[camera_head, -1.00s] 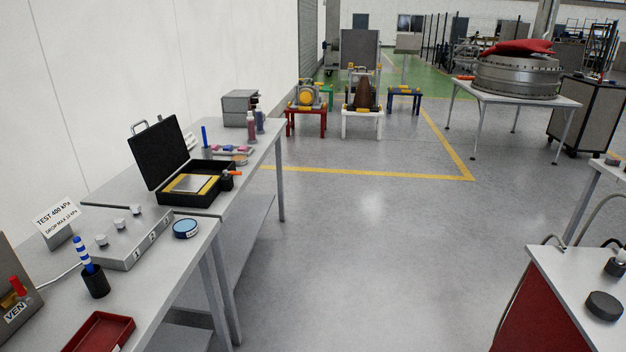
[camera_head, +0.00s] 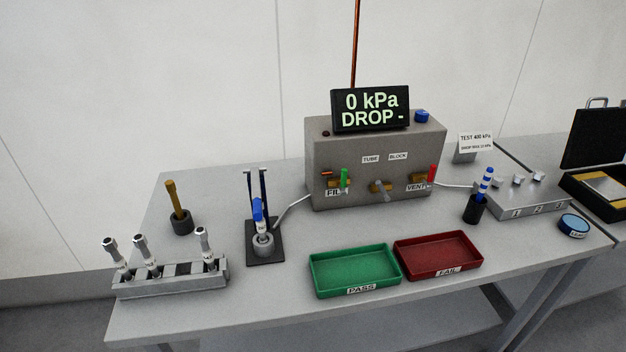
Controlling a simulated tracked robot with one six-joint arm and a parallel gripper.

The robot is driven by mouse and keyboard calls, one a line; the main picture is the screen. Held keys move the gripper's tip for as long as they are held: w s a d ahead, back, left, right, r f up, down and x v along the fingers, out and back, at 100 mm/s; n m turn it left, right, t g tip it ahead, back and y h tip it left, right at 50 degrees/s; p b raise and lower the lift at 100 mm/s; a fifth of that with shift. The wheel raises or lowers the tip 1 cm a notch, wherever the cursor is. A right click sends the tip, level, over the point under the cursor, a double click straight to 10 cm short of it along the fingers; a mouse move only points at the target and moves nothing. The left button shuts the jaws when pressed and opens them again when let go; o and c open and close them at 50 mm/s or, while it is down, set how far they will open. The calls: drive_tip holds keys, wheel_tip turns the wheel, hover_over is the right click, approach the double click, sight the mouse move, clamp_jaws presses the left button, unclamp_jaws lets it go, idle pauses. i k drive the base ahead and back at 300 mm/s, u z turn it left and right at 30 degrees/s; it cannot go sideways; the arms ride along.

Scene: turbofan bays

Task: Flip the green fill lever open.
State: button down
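The green fill lever (camera_head: 344,178) stands upright on a brass valve at the lower left of the front of a grey test box (camera_head: 322,150), above a label that reads as FILL, partly covered. A red lever (camera_head: 432,173) stands upright at the right, by the VENT label. A grey lever (camera_head: 381,188) sits between them, under the TUBE and BLOCK labels. The display (camera_head: 370,122) on top reads 0 kPa and DROP -. My gripper is not in view.
A green PASS tray (camera_head: 330,277) and a red FAIL tray (camera_head: 437,266) lie in front of the box. A fixture with a blue clamp (camera_head: 258,210) stands left, near a rack of fittings (camera_head: 170,278). A blue-striped tool in a black cup (camera_head: 476,208) stands right.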

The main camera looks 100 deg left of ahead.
sight(342, 186)
drive_tip(key=u, duration=3.3)
drive_tip(key=i, duration=0.95)
